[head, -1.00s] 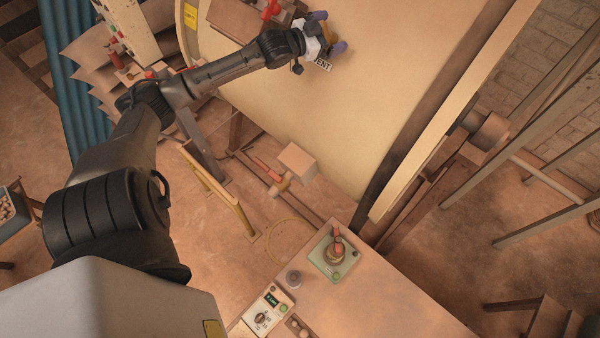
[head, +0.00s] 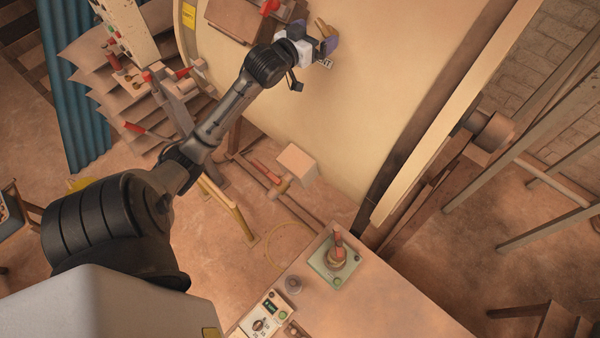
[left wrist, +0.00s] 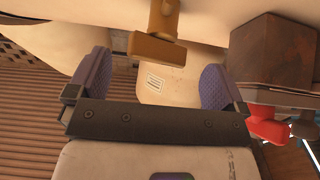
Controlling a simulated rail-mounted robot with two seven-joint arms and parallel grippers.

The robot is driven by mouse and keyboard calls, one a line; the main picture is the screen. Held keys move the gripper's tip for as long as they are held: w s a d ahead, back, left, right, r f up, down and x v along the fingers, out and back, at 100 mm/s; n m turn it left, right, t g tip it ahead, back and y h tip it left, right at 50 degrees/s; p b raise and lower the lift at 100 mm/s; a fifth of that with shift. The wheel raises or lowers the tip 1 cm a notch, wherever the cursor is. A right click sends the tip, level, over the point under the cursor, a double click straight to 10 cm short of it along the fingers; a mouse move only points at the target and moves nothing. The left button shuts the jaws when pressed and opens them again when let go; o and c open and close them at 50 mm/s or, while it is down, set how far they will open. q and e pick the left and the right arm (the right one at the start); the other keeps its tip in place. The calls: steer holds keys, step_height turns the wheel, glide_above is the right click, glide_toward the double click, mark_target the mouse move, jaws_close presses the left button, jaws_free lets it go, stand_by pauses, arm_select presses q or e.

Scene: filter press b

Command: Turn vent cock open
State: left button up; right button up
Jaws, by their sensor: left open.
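The vent cock (head: 322,27) is a small brass-coloured fitting on the large cream vessel. In the left wrist view the brass cock (left wrist: 156,48), a stem with a flat crossbar, stands beyond the finger gap, near its middle. My left gripper (head: 316,40) is open, with purple finger pads on either side of that gap. In the left wrist view the left gripper (left wrist: 157,82) shows nothing held between its pads. A vent label (head: 324,63) is partly hidden beside the gripper. My right gripper is not in view.
A red handle (head: 269,7) and a brown block (head: 236,20) lie left of the gripper; a brown block (left wrist: 276,50) and red part (left wrist: 268,126) show close to the right finger. A bench (head: 365,300) with a green-plated lever (head: 336,257) stands below.

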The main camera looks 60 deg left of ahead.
arm_select(q)
steer(key=b+v, duration=0.2)
steer(key=v, duration=0.6)
steer(key=s+d+f+m+g+h+p, duration=0.1)
steer(key=s+d+f+g+h, duration=0.1)
steer(key=d+f, duration=0.7)
steer(key=s+d+f+m+g+h+p, duration=0.2)
steer(key=s+d+f+g, duration=0.3)
steer(key=d+f, duration=0.5)
steer(key=shift+s+f+m+g, duration=0.25)
steer(key=shift+f+g, duration=0.35)
steer(key=shift+f, duration=1.7)
steer(key=shift+w, duration=0.15)
